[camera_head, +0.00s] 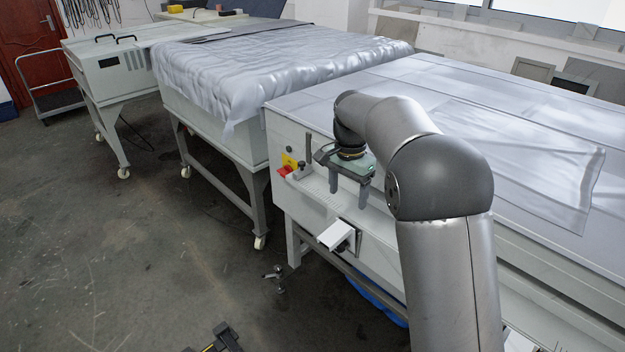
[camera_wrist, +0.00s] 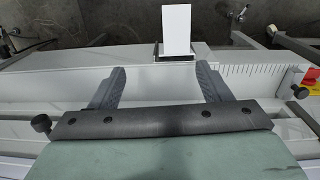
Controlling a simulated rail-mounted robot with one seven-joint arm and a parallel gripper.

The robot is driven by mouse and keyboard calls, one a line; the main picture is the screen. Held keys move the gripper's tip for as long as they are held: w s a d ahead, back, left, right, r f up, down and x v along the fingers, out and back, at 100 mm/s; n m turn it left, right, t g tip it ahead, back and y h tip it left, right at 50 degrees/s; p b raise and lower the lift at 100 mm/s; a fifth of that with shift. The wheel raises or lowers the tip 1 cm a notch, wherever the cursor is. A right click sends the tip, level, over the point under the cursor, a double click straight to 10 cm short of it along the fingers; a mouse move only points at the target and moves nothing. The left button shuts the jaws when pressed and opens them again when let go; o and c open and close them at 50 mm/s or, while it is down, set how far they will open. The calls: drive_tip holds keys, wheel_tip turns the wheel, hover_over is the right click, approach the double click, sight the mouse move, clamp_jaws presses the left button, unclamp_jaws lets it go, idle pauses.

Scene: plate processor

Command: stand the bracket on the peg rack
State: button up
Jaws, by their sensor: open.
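My gripper (camera_head: 350,193) is open and empty, with its fingers pointing down beside the front side of the grey machine. In the wrist view, both fingers (camera_wrist: 161,72) are spread apart with nothing between them. A white flat plate (camera_head: 335,235) on a dark mount sticks out from the machine's side, below my gripper. It also shows beyond my fingertips in the wrist view (camera_wrist: 176,30). I cannot tell whether this plate is the bracket. I cannot make out a peg rack in either view.
The grey machine (camera_head: 420,90) fills the right side. A red and yellow switch (camera_head: 288,165) and a black-knobbed post (camera_head: 303,168) are near my gripper. A sheet-covered table (camera_head: 270,65) stands farther back. The concrete floor (camera_head: 120,240) at left is largely clear.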

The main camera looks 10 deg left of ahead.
sight(336, 231)
drive_tip(key=f, duration=0.6)
drive_tip(key=w+a+f, duration=0.1)
drive_tip(key=f, duration=0.5)
drive_tip(key=a+f+p, duration=0.1)
drive_tip(key=f, duration=0.5)
drive_tip(key=shift+w, duration=0.15)
drive_tip(key=c, duration=1.1)
drive_tip(key=shift+c, duration=0.2)
drive_tip(key=shift+r, duration=0.2)
drive_tip(key=shift+r+p, duration=3.05)
drive_tip(key=shift+r, duration=2.3)
